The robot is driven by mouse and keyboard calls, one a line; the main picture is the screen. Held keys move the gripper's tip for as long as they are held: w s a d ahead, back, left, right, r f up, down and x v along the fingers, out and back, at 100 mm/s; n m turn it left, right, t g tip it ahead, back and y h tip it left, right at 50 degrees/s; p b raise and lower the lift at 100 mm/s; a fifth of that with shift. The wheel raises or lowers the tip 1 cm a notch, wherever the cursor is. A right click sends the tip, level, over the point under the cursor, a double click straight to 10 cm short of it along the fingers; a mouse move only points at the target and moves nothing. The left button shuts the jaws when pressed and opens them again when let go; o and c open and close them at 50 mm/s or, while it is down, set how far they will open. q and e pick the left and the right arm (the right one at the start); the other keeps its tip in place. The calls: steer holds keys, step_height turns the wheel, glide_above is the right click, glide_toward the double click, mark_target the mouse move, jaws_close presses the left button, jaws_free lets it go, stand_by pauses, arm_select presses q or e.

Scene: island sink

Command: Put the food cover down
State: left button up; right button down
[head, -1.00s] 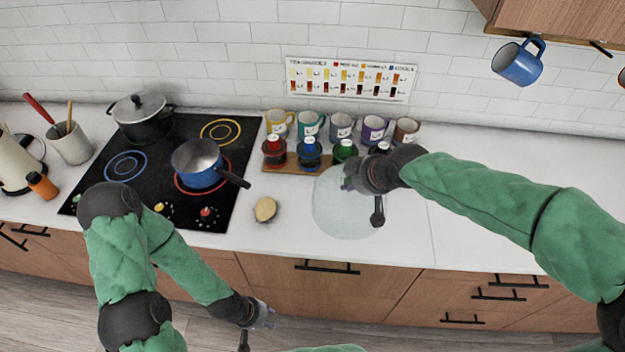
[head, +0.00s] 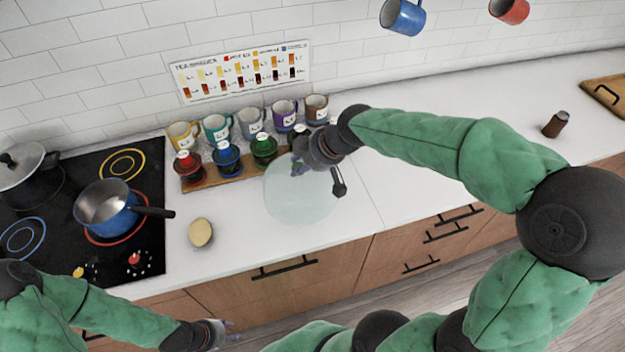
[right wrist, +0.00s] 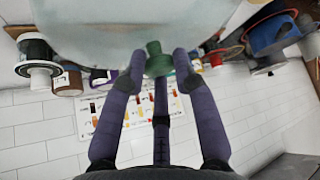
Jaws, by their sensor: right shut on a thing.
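The food cover (head: 300,197) is a pale, see-through glass dome over the counter, right of the potato-like item. In the right wrist view the food cover (right wrist: 130,30) fills the top, with its green knob (right wrist: 158,60) between my fingers. My right gripper (head: 300,165) is shut on that knob; it also shows in the right wrist view (right wrist: 160,75). I cannot tell whether the cover's rim touches the counter. My left gripper (head: 222,330) is low in front of the counter, away from the cover; its fingers are too small to read.
A tan, potato-like item (head: 201,233) lies left of the cover. Behind are colored jars on a wooden board (head: 205,183) and several mugs (head: 250,122). A blue pan (head: 118,212) is on the stove (head: 150,258). The counter to the right (head: 420,170) is mostly clear.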

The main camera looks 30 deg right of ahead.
mark_target(314, 176)
steer(key=d+f, duration=0.1)
steer(key=d+f+b, duration=0.1)
steer(key=f, duration=0.1)
steer(key=shift+w+d+f, duration=0.1)
steer(key=shift+d, duration=0.2)
steer(key=shift+d+f+b, duration=0.2)
steer(key=shift+f+b, duration=0.15)
steer(key=shift+f, duration=0.65)
steer(key=shift+d+f+b, duration=0.15)
steer(key=shift+f+b, duration=0.2)
steer(key=shift+f, duration=0.6)
steer(key=c, duration=1)
jaws_free()
steer(key=shift+o, duration=0.2)
steer(key=shift+r, duration=0.1)
steer(key=shift+r, duration=0.2)
steer(key=p+v, duration=0.2)
steer(key=v, duration=0.9)
steer(key=shift+s+d+r, duration=0.15)
steer(key=shift+s, duration=0.2)
